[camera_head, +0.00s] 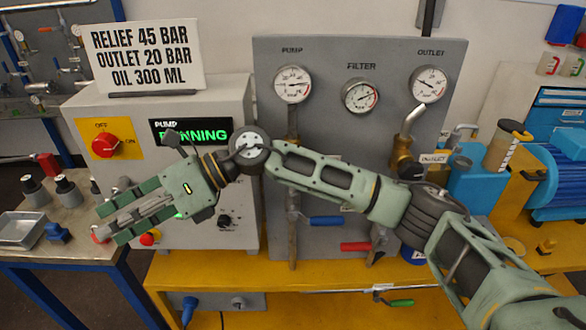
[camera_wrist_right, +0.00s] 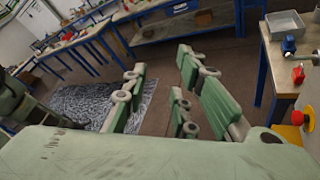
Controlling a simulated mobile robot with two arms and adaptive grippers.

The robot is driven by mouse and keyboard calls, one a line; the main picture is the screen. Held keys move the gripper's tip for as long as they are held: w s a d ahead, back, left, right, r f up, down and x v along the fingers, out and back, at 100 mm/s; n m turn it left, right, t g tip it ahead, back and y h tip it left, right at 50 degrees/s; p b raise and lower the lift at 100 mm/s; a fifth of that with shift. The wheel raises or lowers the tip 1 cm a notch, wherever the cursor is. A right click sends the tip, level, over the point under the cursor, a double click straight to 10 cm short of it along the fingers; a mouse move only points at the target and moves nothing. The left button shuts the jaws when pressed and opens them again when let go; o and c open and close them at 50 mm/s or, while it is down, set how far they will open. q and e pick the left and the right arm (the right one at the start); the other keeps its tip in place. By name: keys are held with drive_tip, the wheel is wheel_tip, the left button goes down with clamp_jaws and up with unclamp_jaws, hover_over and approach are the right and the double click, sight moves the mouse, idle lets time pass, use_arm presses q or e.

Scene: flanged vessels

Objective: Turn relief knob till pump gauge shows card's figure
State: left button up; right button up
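The white card (camera_head: 147,54) on top of the grey control box reads RELIEF 45 BAR, OUTLET 20 BAR, OIL 300 ML. The pump gauge (camera_head: 292,85) is a round white dial at the panel's upper left; its figures are too small to read. I cannot make out the relief knob for certain; my right arm covers much of the panel's middle. My right gripper (camera_head: 133,211) is in front of the control box, pointing left, with its fingers apart and nothing between them. The right wrist view shows the spread fingers (camera_wrist_right: 172,95) over floor. My left gripper is out of view.
The panel also carries a filter gauge (camera_head: 361,96), an outlet gauge (camera_head: 429,84), a blue handle (camera_head: 326,220) and a red handle (camera_head: 355,246). The control box has a red switch (camera_head: 104,145) and a lit RUNNING display (camera_head: 208,133). A metal tray (camera_head: 20,230) sits at left.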

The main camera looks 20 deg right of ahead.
drive_tip(key=w+d+f+n+h, duration=0.25)
drive_tip(key=w+d+h, duration=0.3)
drive_tip(key=d, duration=0.35)
drive_tip(key=w+d+r+h, duration=0.1)
drive_tip(key=d+r+h, duration=0.1)
drive_tip(key=d, duration=0.5)
drive_tip(key=w+d+r+t+h, duration=0.1)
drive_tip(key=d+h, duration=0.3)
drive_tip(key=d, duration=0.4)
drive_tip(key=w+d+r+m+t+h, duration=0.1)
drive_tip(key=w+d+r+h, duration=0.1)
drive_tip(key=d, duration=0.6)
drive_tip(key=shift+w+r+h, duration=0.25)
drive_tip(key=shift+r+h, duration=0.15)
drive_tip(key=shift+h, duration=0.25)
drive_tip(key=shift+d+f, duration=0.15)
wheel_tip(320, 180, down, 6)
drive_tip(key=shift+p, duration=0.95)
drive_tip(key=shift+f, duration=0.7)
clamp_jaws()
